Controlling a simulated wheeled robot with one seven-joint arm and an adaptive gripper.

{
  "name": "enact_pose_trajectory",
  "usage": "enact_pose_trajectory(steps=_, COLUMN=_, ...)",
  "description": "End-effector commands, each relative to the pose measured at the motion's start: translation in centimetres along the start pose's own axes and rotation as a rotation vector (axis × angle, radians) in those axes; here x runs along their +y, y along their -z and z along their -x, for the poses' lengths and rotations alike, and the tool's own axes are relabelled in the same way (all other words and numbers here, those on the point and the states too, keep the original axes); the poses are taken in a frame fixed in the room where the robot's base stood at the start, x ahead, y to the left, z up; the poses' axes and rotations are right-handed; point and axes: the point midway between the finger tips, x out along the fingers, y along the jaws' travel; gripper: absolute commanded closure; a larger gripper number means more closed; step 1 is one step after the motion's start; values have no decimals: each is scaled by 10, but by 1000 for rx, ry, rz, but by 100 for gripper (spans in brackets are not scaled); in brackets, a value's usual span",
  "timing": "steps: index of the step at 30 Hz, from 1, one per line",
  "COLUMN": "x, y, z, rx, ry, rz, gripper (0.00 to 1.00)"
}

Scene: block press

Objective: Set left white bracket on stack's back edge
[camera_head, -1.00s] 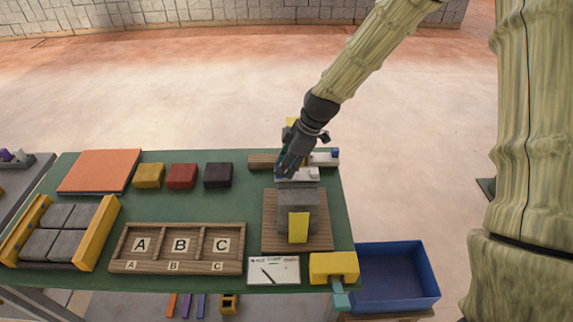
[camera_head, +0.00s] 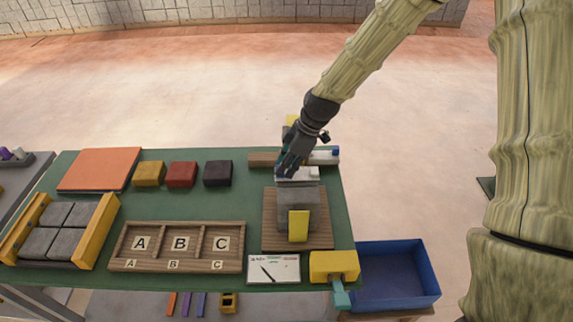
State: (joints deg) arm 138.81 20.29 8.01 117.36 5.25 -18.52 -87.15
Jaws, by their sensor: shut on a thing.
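The grey stack (camera_head: 297,196) stands on a wooden board (camera_head: 270,238) at the right of the green table. A yellow piece (camera_head: 298,226) leans on its front face. A white bracket (camera_head: 310,174) shows at the stack's back edge, right beside my gripper's fingertips. My gripper (camera_head: 288,170) points down at the back of the stack and is shut on a white bracket. The fingers hide much of the held part, so I cannot tell whether it touches the stack.
A wooden bar (camera_head: 263,159) and a white cylinder with a blue end (camera_head: 325,157) lie behind the stack. Yellow, red and black blocks (camera_head: 181,175) stand left. A lettered tray (camera_head: 178,248), a yellow clamp (camera_head: 333,265) and a blue bin (camera_head: 396,275) are nearer.

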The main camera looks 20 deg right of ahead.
Motion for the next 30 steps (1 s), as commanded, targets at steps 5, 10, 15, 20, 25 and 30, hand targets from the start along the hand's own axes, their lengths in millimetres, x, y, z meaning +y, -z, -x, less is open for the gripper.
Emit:
enact_pose_trajectory(steps=5, x=0, y=-1, z=-2, rx=0, ry=0, rz=0, gripper=100)
enact_pose_trajectory(steps=10, x=0, y=-1, z=-3, rx=0, ry=0, rz=-1, gripper=100)
enact_pose_trajectory(steps=15, x=0, y=-1, z=-3, rx=0, ry=0, rz=-1, gripper=52)
enact_pose_trajectory(steps=20, x=0, y=-1, z=-3, rx=0, ry=0, rz=-1, gripper=52)
enact_pose_trajectory(steps=25, x=0, y=-1, z=-1, rx=0, ry=-1, rz=-1, gripper=52)
enact_pose_trajectory(steps=30, x=1, y=-1, z=12, rx=1, ry=-2, rz=-1, gripper=52)
